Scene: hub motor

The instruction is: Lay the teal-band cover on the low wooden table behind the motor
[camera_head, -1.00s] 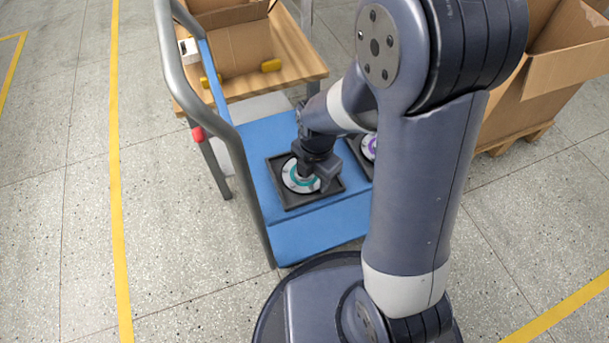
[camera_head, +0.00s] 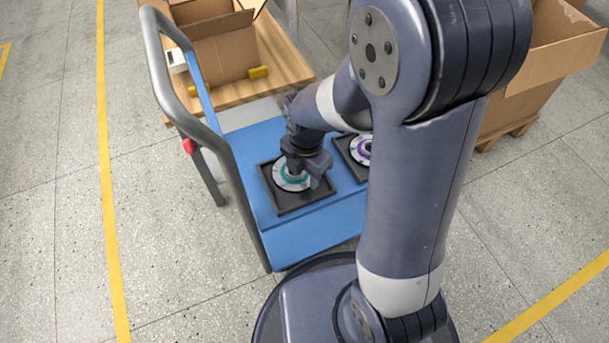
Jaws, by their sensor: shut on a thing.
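The teal-band cover (camera_head: 283,183) is a pale disc with a teal ring. It lies in or just over a black square tray (camera_head: 289,209) on the blue cart; I cannot tell if it is lifted. My gripper (camera_head: 302,181) is over the cover from above, shut on it, and hides its right part. A wooden table (camera_head: 290,68) stands behind the cart and bears a cardboard box. I cannot pick out a motor for certain.
A purple-band disc (camera_head: 361,150) sits in a second black tray, partly behind my arm. The cart (camera_head: 320,226) has a grey handle rail (camera_head: 222,150) on its left. Yellow items (camera_head: 258,73) lie on the wooden table. A large cardboard box (camera_head: 553,50) stands at right.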

